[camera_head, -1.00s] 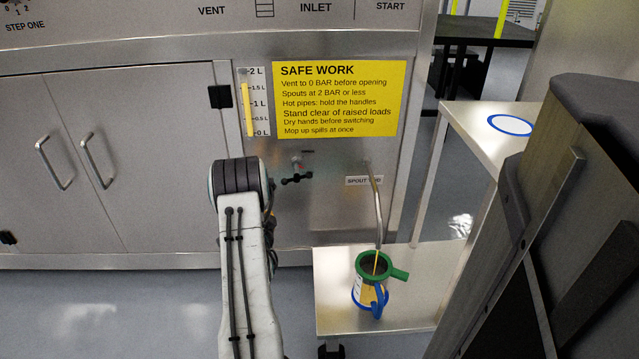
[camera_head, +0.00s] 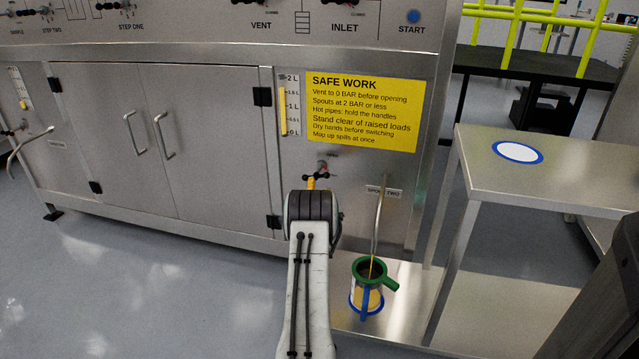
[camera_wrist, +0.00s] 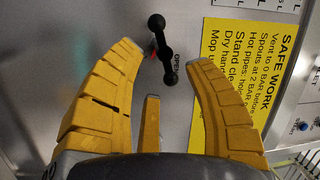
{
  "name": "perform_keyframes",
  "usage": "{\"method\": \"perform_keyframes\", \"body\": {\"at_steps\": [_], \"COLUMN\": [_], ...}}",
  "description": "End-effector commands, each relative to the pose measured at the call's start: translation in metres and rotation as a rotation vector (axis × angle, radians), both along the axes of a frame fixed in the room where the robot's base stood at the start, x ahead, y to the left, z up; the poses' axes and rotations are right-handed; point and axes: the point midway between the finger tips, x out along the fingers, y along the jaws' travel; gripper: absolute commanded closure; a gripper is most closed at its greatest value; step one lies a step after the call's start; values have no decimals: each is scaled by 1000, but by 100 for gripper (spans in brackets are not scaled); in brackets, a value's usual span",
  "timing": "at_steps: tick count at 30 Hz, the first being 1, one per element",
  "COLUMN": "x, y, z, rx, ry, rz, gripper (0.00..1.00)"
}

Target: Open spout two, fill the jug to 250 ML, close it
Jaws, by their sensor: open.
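The jug (camera_head: 357,291), with a green rim and handle and blue at its base, stands on a low metal shelf under the curved pipe of spout two (camera_head: 378,222). A thin yellow stream runs from the pipe into the jug. Yellow shows low in the jug, but I cannot read its level. The black valve handle (camera_wrist: 157,26) is tilted beside the word OPEN in the wrist view; it also shows in the head view (camera_head: 323,176). My gripper (camera_wrist: 166,57) is open, its yellow fingers spread either side of the handle, with no clear grip on it.
A sight gauge (camera_head: 283,112) shows yellow to about 1.5 L, left of the yellow SAFE WORK sign (camera_head: 365,112). A metal table (camera_head: 560,175) with a blue-ringed white disc (camera_head: 518,152) stands at right. Cabinet doors (camera_head: 110,130) and open floor are at left.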

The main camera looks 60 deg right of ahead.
Motion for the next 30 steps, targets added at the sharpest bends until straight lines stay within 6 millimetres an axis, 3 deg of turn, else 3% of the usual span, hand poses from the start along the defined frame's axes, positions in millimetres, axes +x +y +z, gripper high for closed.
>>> {"method": "perform_keyframes", "body": {"at_steps": [18,30], "x": [24,30], "y": [-44,-54], "z": [6,8], "rx": [-2,-1], "ry": [-1,0], "rz": [0,0], "gripper": [53,53]}}
